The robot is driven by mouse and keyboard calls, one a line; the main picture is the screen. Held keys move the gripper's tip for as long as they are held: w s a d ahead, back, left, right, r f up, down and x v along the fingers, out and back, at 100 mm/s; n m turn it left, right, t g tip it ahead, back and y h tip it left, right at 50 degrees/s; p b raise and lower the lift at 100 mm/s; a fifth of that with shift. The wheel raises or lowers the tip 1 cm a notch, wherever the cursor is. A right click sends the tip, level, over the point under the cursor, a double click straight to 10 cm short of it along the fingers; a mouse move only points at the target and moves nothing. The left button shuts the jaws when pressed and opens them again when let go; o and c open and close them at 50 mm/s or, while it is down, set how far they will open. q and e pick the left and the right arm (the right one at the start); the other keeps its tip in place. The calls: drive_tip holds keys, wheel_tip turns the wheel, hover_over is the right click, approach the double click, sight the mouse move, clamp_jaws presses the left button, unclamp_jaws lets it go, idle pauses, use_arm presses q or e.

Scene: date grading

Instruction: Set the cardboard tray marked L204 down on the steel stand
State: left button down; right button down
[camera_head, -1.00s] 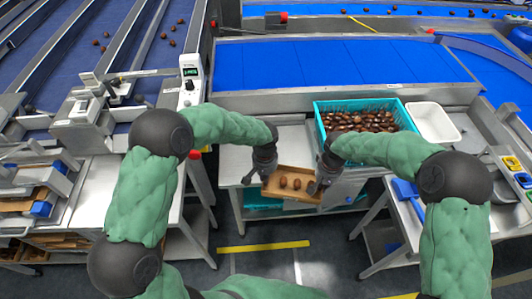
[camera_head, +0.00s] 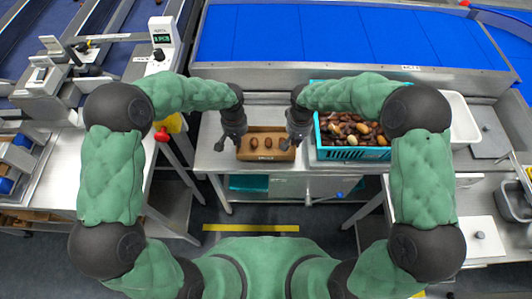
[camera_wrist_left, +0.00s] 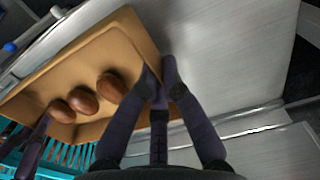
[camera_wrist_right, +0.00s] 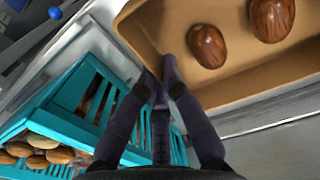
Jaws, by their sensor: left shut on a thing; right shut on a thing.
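The cardboard tray (camera_head: 266,130) is a shallow brown box with three brown dates in it. A small pale label shows on its front wall, too small to read. My left gripper (camera_head: 238,146) is shut on its left wall; the pinched wall shows in the left wrist view (camera_wrist_left: 158,76). My right gripper (camera_head: 291,144) is shut on its right wall, seen also in the right wrist view (camera_wrist_right: 160,72). The tray is level over the steel stand (camera_head: 212,163). I cannot tell whether its base touches the steel.
A teal crate (camera_head: 352,154) full of dates stands close to the right of the tray, with a white tub (camera_head: 463,119) beyond it. The conveyor's steel side (camera_head: 300,72) runs behind the stand. A scale display (camera_head: 162,38) stands at the back left.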

use_arm(q)
drive_tip(key=shift+f, duration=0.1)
use_arm(e)
drive_tip(key=shift+f, duration=0.1)
